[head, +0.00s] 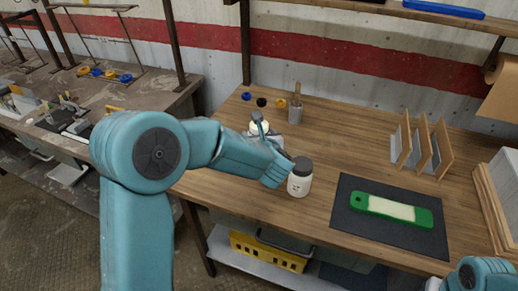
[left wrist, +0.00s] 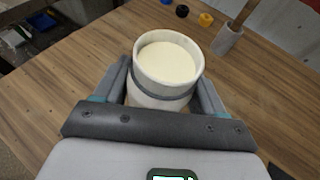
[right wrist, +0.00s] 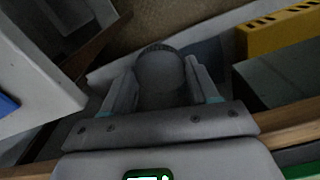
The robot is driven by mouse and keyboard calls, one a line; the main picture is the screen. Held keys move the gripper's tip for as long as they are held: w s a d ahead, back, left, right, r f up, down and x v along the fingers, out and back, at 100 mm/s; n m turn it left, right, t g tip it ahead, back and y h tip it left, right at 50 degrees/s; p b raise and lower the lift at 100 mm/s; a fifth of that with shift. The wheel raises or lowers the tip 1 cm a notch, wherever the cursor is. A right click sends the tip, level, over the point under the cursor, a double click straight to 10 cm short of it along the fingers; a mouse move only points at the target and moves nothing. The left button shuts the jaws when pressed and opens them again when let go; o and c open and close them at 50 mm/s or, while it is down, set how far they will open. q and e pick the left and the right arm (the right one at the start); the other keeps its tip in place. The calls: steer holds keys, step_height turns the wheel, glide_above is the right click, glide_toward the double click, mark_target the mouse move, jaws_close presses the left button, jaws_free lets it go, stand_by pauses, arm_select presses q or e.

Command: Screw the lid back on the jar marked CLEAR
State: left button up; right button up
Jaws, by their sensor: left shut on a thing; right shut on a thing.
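An open white jar (left wrist: 165,62) with pale cream contents is held upright between the fingers of my left gripper (left wrist: 163,88), at the bench's left part. In the head view this jar (head: 258,128) is partly hidden by my left gripper. A second white jar (head: 300,184) with a dark lid stands to its right, in front of my left wrist. I cannot read the label on either jar. My right gripper (right wrist: 163,72) is shut on a round dark grey piece with a ridged edge, apparently a lid (right wrist: 160,82). It is near the bench's front edge, outside the head view.
Wooden dividers (head: 421,145) stand at the right. A yellow crate (head: 268,250) sits below the bench.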

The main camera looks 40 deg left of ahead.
steer(key=shift+r+p, duration=0.6)
steer(key=shift+r, duration=0.1)
arm_select(q)
step_height(320, 180, up, 14)
steer(key=o, duration=0.6)
steer(key=shift+c, duration=0.2)
steer(key=c, duration=0.7)
